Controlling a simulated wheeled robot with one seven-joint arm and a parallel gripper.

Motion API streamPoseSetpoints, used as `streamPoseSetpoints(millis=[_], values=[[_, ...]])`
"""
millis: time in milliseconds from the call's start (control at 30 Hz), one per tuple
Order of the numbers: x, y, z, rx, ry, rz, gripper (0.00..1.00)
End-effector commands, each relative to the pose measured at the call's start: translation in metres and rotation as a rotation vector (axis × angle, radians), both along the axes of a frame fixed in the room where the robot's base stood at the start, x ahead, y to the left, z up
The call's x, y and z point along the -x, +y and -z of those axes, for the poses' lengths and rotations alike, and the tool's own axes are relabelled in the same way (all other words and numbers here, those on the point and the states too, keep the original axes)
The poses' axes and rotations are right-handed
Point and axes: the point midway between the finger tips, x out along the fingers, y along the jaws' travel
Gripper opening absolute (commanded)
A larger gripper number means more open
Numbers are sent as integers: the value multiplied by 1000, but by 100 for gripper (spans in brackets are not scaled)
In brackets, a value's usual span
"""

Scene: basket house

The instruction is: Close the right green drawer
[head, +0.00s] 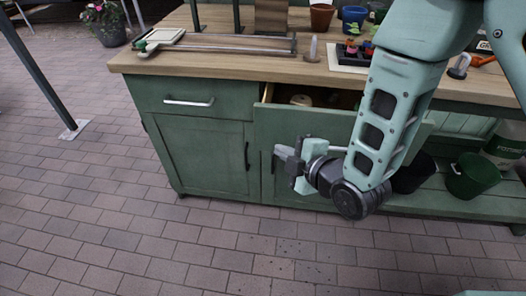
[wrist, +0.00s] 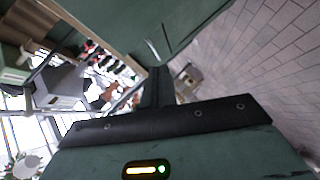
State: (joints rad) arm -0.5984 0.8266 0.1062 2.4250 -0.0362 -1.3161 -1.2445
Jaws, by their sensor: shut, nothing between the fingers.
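The right green drawer (head: 285,122) is pulled out of the cabinet in the head view. Its open top shows a pale round item inside. My arm crosses in front of its right part and hides the drawer's handle. My gripper (head: 287,158) is shut and empty. It is in front of the cabinet, low near the drawer front's lower part; I cannot tell whether it touches the front. In the wrist view, my own green and black gripper body fills the lower part, with green cabinet surface above it.
The left drawer (head: 215,98) is shut, with a silver handle (head: 189,102). The wooden worktop (head: 225,64) holds a metal frame, pots and small plants. A dark green bucket (head: 474,177) stands on the lower shelf at right. The brick paving (head: 90,200) in front and left is clear.

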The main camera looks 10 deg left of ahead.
Motion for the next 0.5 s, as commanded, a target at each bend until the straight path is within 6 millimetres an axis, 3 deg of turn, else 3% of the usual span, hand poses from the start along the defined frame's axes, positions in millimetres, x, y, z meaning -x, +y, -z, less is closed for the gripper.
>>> streamPoseSetpoints(millis=[33, 200, 500], values=[[1, 0, 27, 15, -85, -24, 0], [6, -5, 54, 46, -364, -74, 0], [10, -8, 59, 63, -541, -88, 0]])
